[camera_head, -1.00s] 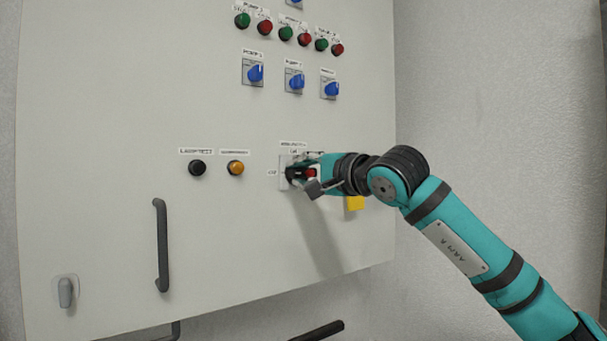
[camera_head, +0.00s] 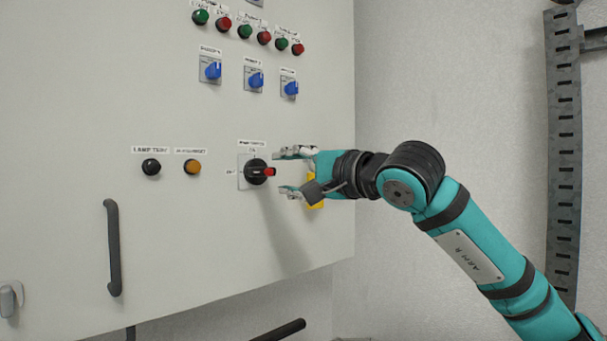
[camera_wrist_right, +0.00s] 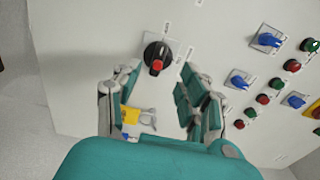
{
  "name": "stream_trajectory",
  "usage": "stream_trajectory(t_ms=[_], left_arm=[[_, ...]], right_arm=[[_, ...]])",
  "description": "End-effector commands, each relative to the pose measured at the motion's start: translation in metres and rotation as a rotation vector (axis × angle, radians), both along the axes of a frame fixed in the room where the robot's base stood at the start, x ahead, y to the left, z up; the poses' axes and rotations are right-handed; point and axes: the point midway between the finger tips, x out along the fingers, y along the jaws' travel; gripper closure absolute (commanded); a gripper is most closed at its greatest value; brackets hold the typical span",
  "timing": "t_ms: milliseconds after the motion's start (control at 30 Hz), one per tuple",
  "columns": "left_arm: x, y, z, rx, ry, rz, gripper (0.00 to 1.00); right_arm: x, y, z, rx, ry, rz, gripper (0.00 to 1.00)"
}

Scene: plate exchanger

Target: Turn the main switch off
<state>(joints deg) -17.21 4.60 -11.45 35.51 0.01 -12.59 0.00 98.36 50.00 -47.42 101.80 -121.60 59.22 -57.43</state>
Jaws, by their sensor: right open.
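The main switch (camera_head: 257,172) is a black rotary knob with a red grip on a pale square plate, low on the cabinet door. Its red grip points to the right in the head view. The main switch also shows in the right wrist view (camera_wrist_right: 157,57), ahead of the fingers and between them. My right gripper (camera_head: 284,172) is open just right of the knob, one finger above and one below, apart from it and empty. The fingers show in the right wrist view (camera_wrist_right: 152,95) on both sides. My left gripper is not in view.
The grey cabinet door (camera_head: 190,235) carries a black lamp-test button (camera_head: 151,167), an orange button (camera_head: 193,167), several blue selector switches (camera_head: 256,80) and red and green buttons above. A dark door handle (camera_head: 113,248) stands out at left. A yellow item (camera_head: 316,203) is partly hidden behind my gripper.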

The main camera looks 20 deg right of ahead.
Motion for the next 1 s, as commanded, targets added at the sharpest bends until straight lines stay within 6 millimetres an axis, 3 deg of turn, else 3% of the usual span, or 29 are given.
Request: stream_trajectory(t_ms=[100, 267, 800, 900, 1000], left_arm=[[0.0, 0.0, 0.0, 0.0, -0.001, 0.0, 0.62], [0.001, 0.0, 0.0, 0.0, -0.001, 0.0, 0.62], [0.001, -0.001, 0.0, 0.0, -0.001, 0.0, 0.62], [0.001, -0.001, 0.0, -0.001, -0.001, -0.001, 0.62], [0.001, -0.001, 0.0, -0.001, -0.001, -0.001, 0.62]], right_arm=[[-0.018, -0.007, 0.0, -0.001, 0.0, -0.002, 0.58], [-0.031, -0.011, -0.001, -0.001, 0.001, -0.001, 0.58], [-0.033, -0.01, -0.002, 0.001, 0.003, 0.006, 0.58], [-0.031, 0.006, -0.013, 0.03, 0.023, 0.064, 0.58], [-0.032, 0.046, -0.037, 0.117, 0.073, 0.212, 0.58]])
